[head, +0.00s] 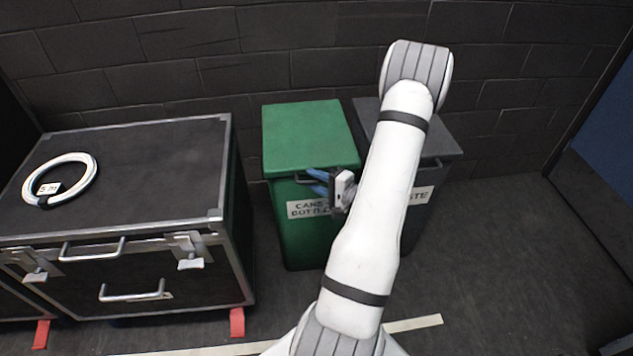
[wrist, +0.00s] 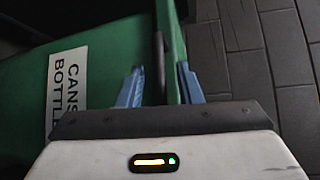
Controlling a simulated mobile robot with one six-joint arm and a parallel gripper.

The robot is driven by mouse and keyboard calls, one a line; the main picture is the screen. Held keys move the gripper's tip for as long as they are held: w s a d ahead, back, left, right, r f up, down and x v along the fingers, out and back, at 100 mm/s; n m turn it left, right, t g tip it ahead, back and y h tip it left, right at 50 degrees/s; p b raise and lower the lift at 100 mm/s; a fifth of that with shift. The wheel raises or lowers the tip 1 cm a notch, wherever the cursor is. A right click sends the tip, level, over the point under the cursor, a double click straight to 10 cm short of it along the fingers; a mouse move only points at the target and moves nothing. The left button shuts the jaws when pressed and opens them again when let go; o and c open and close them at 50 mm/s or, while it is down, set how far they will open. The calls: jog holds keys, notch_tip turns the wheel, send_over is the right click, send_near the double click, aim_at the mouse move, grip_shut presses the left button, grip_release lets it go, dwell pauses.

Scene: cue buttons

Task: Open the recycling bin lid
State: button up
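The green bin (head: 303,235) stands against the wall, its front label partly legible as cans and bottles. Its green lid (head: 308,135) is down. A dark handle (wrist: 159,62) runs along the lid's front edge. My gripper (head: 317,181) is at that edge, its two blue fingers apart. In the wrist view, my gripper (wrist: 161,84) has one finger on each side of the handle and of a strip of green lid edge. A gap shows between the left finger and the handle. My arm hides the bin's right part in the head view.
A grey bin (head: 437,147), its label ending in "TE", stands right of the green one, partly behind my arm. Floor at the right is clear.

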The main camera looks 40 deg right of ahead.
jog(key=shift+c, duration=0.5)
grip_shut()
jog(key=shift+a, duration=0.1)
